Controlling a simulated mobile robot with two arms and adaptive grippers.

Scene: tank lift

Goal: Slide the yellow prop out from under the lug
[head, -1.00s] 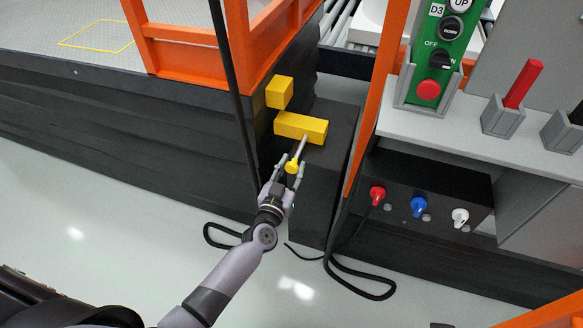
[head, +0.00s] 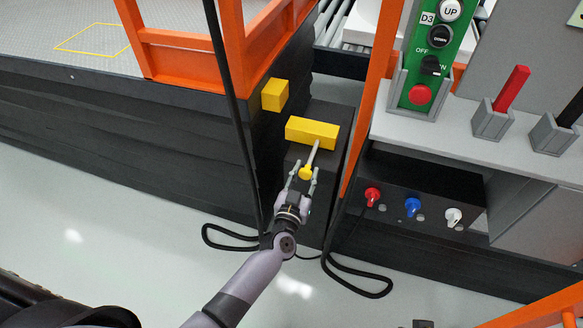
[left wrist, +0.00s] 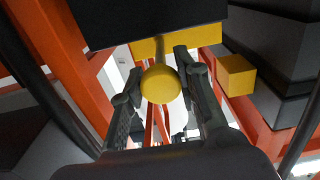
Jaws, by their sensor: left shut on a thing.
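The yellow prop (head: 312,132) is a bar lying on top of a dark block (head: 318,170), with a grey rod and a round yellow knob on its near side. The yellow lug (head: 275,95) is a cube on the dark side of the platform, behind and left of the prop. The prop's left end is to the right of the lug in the head view. My left gripper (head: 305,172) is shut on the prop's knob. In the left wrist view the knob (left wrist: 161,84) sits between the fingers, with the lug (left wrist: 237,75) off to the right. My right gripper is not in view.
A dark upright pole (head: 233,110) stands left of my left gripper. An orange post (head: 366,115) and a control bench (head: 470,145) with coloured knobs stand to the right. Black cables (head: 358,284) lie on the floor. The floor at the left is clear.

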